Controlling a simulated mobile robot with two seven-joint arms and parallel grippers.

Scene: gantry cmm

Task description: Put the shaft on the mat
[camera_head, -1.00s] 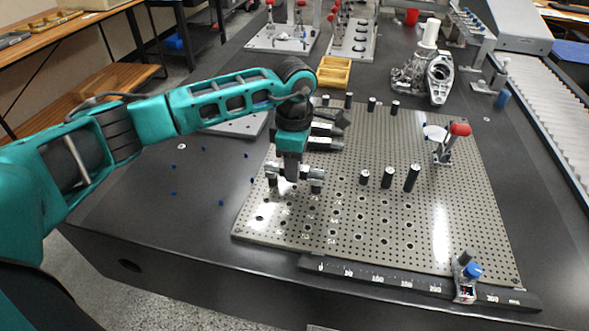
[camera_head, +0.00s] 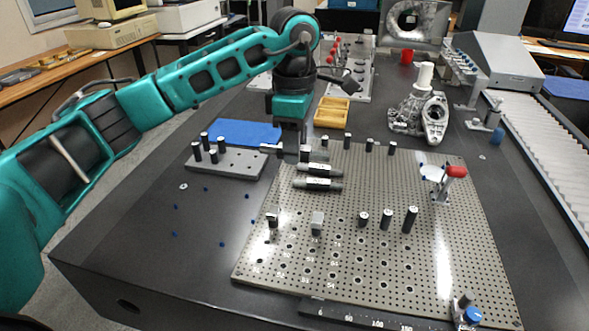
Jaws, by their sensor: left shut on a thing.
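My left gripper (camera_head: 289,145) is shut on the shaft (camera_head: 271,148), a short silver rod held roughly level. The gripper covers its middle, and its right end is hard to tell from the cylinders behind. The shaft is in the air near the far left edge of the perforated plate. The blue mat (camera_head: 245,130) lies flat on the dark table, left of and beyond the gripper. Two support blocks (camera_head: 317,222) stand on the plate with nothing across them. My right gripper is not in view.
A small grey plate with several upright black pegs (camera_head: 230,163) stands just in front of the mat. Grey cylinders (camera_head: 318,184) lie on the perforated plate (camera_head: 340,255). A yellow tray (camera_head: 332,112) is right of the gripper. A red-handled clamp (camera_head: 446,185) stands farther right.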

